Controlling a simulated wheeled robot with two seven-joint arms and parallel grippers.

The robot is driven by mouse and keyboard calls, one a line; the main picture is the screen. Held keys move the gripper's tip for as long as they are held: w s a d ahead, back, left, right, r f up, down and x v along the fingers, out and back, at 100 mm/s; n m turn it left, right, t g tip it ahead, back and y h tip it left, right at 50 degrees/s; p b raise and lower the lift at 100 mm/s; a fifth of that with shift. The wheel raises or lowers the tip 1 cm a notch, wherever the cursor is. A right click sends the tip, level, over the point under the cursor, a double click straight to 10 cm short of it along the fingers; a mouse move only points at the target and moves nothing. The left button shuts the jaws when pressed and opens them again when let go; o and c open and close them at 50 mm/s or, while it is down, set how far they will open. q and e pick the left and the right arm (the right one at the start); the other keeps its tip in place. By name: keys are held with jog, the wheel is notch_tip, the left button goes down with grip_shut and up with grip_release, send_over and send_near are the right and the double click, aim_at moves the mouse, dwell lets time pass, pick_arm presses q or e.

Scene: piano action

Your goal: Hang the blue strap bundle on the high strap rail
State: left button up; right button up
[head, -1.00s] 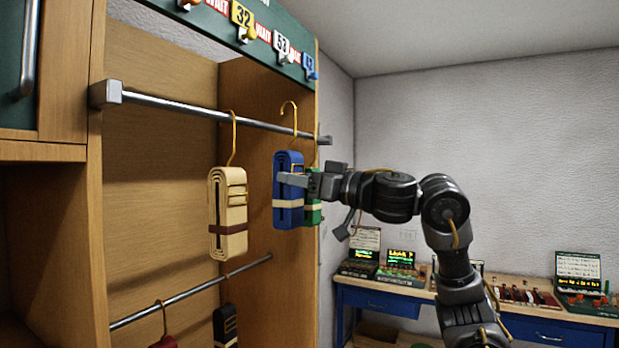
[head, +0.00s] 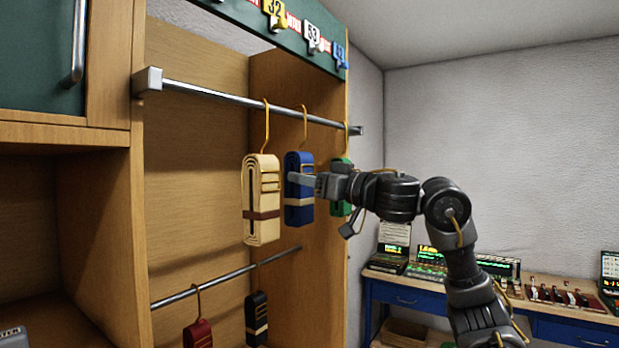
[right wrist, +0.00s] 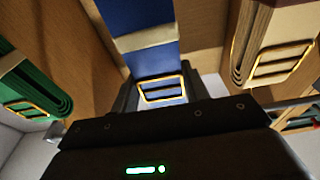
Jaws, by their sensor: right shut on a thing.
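The blue strap bundle (head: 299,210) hangs upright below its gold hook (head: 304,125), between a cream bundle and a green one. The hook's curved top is at the high strap rail (head: 210,94) and looks over it; I cannot tell whether it bears on the rail. My right gripper (head: 302,181) is shut on the bundle's upper part, reaching in from the right. In the right wrist view, the blue strap (right wrist: 150,55) and its gold buckle lie between the fingers. My left gripper is not in view.
The cream bundle (head: 261,200) hangs close on the left and the green bundle (head: 341,185) close on the right, partly behind my gripper. A lower rail (head: 225,277) holds a red bundle (head: 198,333) and a black one (head: 256,318). Cabinet side panels flank the rails.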

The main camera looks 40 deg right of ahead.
jog(key=shift+f, duration=0.25)
jog(key=o, duration=1.2)
jog(key=b+v, duration=0.4)
jog(key=v, duration=0.7)
jog(key=shift+a+b, duration=0.1)
jog(key=shift+b, duration=0.3)
jog(key=shift+w, duration=0.1)
